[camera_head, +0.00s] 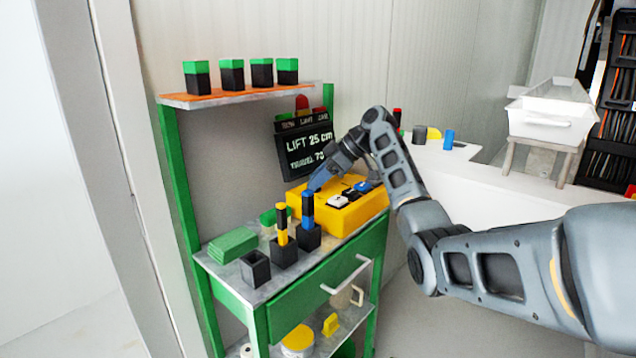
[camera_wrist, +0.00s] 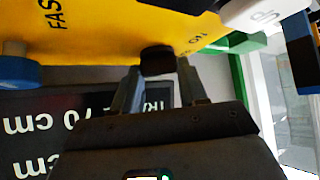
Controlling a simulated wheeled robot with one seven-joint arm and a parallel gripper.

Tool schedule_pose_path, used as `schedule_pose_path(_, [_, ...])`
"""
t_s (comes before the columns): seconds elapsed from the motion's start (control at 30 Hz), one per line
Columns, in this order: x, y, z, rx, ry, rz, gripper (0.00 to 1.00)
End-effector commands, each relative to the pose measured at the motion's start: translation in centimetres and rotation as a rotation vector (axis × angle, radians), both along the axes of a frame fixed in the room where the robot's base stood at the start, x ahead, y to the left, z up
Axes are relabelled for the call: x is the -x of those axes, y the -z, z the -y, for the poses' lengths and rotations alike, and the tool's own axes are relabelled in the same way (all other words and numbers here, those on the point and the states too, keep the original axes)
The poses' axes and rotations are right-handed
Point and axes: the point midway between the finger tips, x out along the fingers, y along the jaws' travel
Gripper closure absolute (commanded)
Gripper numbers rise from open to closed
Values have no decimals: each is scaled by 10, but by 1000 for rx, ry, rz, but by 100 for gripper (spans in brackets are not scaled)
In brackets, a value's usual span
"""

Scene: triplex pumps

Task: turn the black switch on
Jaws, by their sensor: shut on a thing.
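The black switch (camera_wrist: 157,60) sticks out of the yellow control box (camera_wrist: 105,28) in the wrist view. My gripper (camera_wrist: 158,76) has its two fingertips on either side of the switch and is shut on it. The yellow box stands on the green cart's top in the head view (camera_head: 352,218). My gripper (camera_head: 318,184) reaches its far left part there, and the black switch itself is hidden. Which way the switch is set cannot be told.
A dark display (camera_head: 307,148) stands close behind my gripper. Black holders with yellow (camera_head: 282,238) and blue (camera_head: 308,222) handles stand left of the box. A shelf (camera_head: 240,97) hangs above.

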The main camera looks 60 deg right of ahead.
Motion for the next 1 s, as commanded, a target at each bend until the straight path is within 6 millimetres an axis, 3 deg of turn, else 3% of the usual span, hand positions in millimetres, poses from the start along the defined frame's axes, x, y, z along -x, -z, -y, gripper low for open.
schedule_pose_path(0.5, [-3,2,4,0,-370,-1,88])
schedule_pose_path(1.0, [-3,1,4,1,-457,-2,88])
